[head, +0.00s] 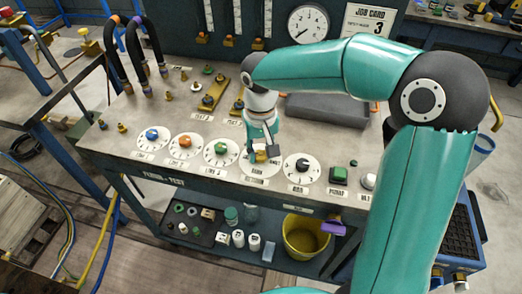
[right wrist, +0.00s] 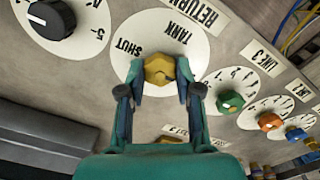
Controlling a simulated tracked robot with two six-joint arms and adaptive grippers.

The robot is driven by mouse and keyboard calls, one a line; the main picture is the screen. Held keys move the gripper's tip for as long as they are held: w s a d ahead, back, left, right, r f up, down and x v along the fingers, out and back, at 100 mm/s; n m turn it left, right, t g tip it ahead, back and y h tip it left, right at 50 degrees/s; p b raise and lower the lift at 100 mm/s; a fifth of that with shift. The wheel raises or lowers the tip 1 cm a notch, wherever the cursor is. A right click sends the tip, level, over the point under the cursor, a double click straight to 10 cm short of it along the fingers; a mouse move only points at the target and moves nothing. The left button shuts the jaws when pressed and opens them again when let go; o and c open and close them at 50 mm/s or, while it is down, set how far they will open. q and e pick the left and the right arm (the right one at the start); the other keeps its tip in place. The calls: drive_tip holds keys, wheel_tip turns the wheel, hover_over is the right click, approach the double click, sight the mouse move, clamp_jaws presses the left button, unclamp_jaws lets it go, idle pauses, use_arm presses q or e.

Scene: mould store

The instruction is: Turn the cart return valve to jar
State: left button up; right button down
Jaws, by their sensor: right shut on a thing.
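The cart return valve is a yellow knob (right wrist: 159,70) on a round white dial (right wrist: 193,48), seen in the right wrist view. The words SHUT and TANK show on the dial, with a RETURN label (right wrist: 194,10) beside it. The lower part of the dial is hidden behind my gripper, and I see no JAR mark. I cannot tell which mark the knob points to. My right gripper (right wrist: 159,88) is shut on the knob, one finger on each side. In the head view my right gripper (head: 264,153) reaches down over this dial and mostly covers the knob. My left gripper is not in view.
Blue (head: 152,135), orange (head: 185,141) and green (head: 221,148) knobs sit on dials to the left. A black knob (head: 302,165) and a green button (head: 339,173) are to the right. A grey block (head: 328,110) lies behind. A yellow bucket (head: 304,238) stands below.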

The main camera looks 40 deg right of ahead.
sight(260, 153)
drive_tip(key=shift+w+r+m, duration=0.1)
drive_tip(key=shift+w+m, duration=0.05)
drive_tip(key=shift+m, duration=0.45)
drive_tip(key=c, duration=0.8)
unclamp_jaws()
wheel_tip(260, 153, up, 12)
drive_tip(key=shift+f, duration=0.1)
